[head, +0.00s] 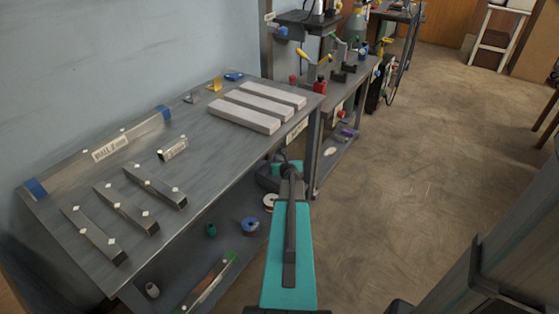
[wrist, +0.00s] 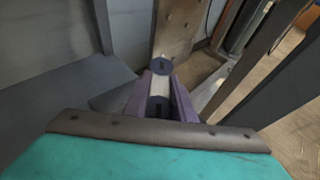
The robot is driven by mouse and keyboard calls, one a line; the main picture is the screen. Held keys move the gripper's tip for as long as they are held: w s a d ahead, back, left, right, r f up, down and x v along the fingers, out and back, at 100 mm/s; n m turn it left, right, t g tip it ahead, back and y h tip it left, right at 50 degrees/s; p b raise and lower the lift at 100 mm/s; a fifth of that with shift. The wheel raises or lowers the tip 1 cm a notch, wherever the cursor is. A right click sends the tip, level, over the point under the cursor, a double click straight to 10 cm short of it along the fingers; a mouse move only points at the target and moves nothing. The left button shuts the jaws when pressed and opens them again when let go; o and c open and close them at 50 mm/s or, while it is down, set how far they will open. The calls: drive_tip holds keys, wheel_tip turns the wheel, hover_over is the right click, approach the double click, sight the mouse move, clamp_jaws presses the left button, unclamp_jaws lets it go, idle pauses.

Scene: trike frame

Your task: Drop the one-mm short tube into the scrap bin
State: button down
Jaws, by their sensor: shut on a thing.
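My gripper (wrist: 161,72) shows in the wrist view with two purple fingers. It is shut on a pale, tube-like piece (wrist: 160,86) with dark round ends. I take this as the short tube, but its length and far end are not clear. In the head view my teal arm reaches down beside the steel bench (head: 215,165), and the fingers are hidden. Three grey tubes with pale dots lie side by side on the bench: the nearest (head: 92,235), the middle (head: 127,208) and the farthest (head: 155,186). I cannot make out a scrap bin in either view.
A rule (head: 110,148) lies along the bench's wall side, near a small labelled block (head: 173,149). Three pale bars (head: 258,107) lie at the far end. Spools (head: 250,225) sit on the lower shelf. A second bench stands beyond. Floor (head: 430,150) to the right is open.

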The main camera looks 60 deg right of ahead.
drive_tip(key=shift+f+b, duration=1.45)
drive_tip(key=shift+f, duration=0.35)
drive_tip(key=c, duration=1.4)
unclamp_jaws()
drive_tip(key=p+v, duration=0.1)
drive_tip(key=v, duration=1.2)
drive_tip(key=shift+s+a, duration=0.25)
drive_tip(key=shift+a, duration=0.05)
drive_tip(key=shift+r, duration=0.15)
